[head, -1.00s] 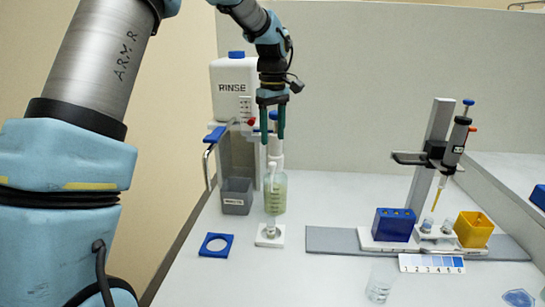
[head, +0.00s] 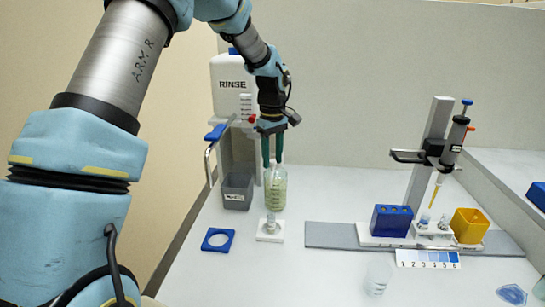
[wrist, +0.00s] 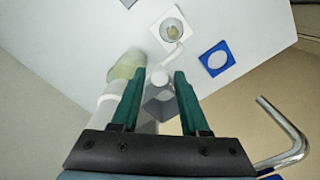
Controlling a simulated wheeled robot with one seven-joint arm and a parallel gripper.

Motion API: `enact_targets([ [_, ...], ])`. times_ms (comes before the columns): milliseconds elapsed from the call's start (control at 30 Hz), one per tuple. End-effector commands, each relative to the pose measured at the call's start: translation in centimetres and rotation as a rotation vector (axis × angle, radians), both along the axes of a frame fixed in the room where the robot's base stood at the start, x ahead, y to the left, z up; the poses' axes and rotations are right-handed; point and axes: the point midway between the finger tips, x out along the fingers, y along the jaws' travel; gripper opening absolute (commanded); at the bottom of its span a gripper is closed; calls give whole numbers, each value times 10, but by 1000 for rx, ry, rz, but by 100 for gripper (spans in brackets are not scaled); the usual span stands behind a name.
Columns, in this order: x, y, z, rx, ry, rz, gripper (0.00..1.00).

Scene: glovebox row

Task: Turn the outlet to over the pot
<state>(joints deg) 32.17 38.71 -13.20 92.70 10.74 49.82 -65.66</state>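The bottle (head: 276,190), clear with pale green liquid, stands upright on the bench; its top is hidden behind my gripper (head: 272,163) in the head view. In the wrist view, the bottle (wrist: 126,66) is left of the fingers. The white outlet (wrist: 159,77) lies between my open fingertips (wrist: 160,71), with a gap visible on each side. Its thin spout points up the picture, its end near the pot's edge. The small pot (wrist: 172,31) sits on a white square base (head: 263,238). I cannot tell whether the spout's end is over the pot's mouth.
A RINSE container (head: 231,88) and a grey bin (head: 237,192) stand behind the bottle. A blue square ring (head: 207,245) lies front left. A bent metal handle (wrist: 290,135) is right in the wrist view. A pipette stand (head: 425,170) is at right; bench between is clear.

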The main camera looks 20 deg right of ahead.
Motion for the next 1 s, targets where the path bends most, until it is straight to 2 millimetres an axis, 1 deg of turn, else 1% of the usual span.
enact_targets([
  [33,0,0,0,0,0,0,38],
  [367,0,0,0,0,0,0,1],
  [1000,0,0,1,0,0,0,0],
])
